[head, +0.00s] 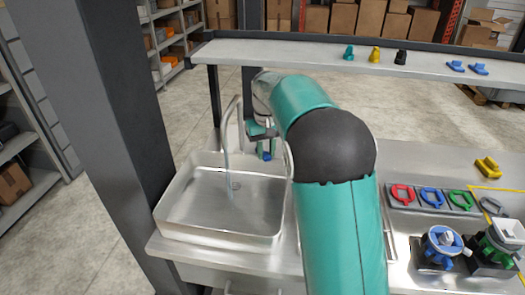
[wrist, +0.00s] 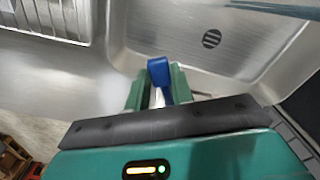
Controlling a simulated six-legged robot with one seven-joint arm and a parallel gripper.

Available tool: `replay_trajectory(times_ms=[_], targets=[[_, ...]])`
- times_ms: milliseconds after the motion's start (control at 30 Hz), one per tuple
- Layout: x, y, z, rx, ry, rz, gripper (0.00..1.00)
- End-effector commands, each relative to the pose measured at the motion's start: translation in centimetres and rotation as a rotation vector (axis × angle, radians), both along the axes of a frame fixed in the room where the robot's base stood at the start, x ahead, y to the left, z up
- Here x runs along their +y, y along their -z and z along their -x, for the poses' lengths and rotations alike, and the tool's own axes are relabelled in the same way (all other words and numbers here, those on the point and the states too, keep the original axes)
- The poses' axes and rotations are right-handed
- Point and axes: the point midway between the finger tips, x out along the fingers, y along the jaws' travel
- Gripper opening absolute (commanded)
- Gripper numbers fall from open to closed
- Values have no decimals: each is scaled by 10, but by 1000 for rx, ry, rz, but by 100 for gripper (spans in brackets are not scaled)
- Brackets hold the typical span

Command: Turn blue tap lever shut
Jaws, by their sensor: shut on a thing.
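The blue tap lever (wrist: 160,72) shows in the wrist view between the two green fingers of my gripper (wrist: 157,88), which is shut on it. In the head view my gripper (head: 265,148) is at the back right corner of the sink, and only a small blue bit shows at its tips. My arm hides much of the tap body. The curved metal spout (head: 232,107) reaches over the sink, and a thin pale bluish streak runs from it down into the basin.
The steel sink basin (head: 176,212) is left of my arm; its drain (wrist: 211,39) shows in the wrist view. A shelf (head: 300,55) with small coloured parts runs behind. Coloured rings in a tray (head: 446,207) and two dispensers stand at right. A dark post (head: 110,130) is at left.

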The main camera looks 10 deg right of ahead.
Motion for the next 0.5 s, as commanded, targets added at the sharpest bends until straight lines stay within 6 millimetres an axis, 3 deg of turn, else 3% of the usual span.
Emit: replay_trajectory(times_ms=[500], targets=[[-38, -1, -14, -3, -475, 0, 0]])
